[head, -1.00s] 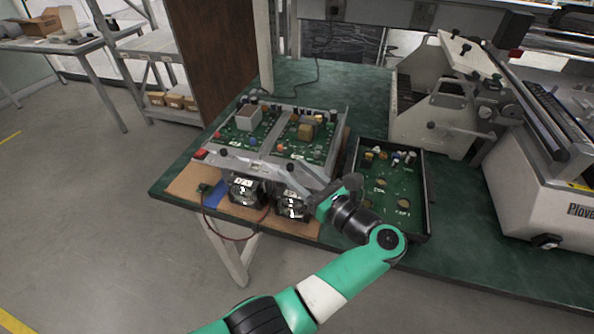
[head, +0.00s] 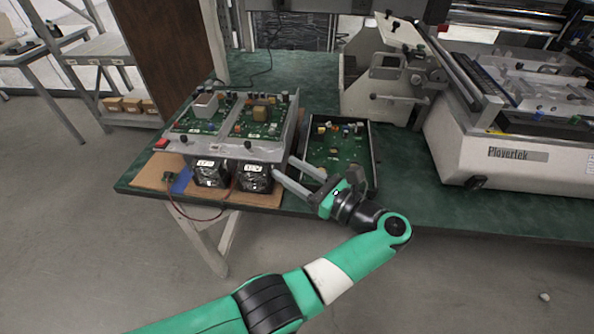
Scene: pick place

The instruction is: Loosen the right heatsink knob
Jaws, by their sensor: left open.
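A metal unit with two green circuit boards stands on the bench, and its heatsink front plate (head: 228,149) faces me. Two black fans hang below the plate, the left one (head: 210,173) and the right one (head: 256,178). Small dark knobs sit along the plate; they are too small to make out well. My left gripper (head: 282,166) is open and empty, its two grey fingers pointing left at the right end of the front plate, just right of the right fan. I cannot tell whether a fingertip touches the unit. My right gripper is not in view.
A dark tray (head: 376,172) with a green board lies right of the unit, behind my gripper. Cardboard (head: 150,175) lies under the unit, and a red cable loops off the front edge. A white Ployertek machine (head: 500,155) stands at right. Green bench (head: 410,190) between is clear.

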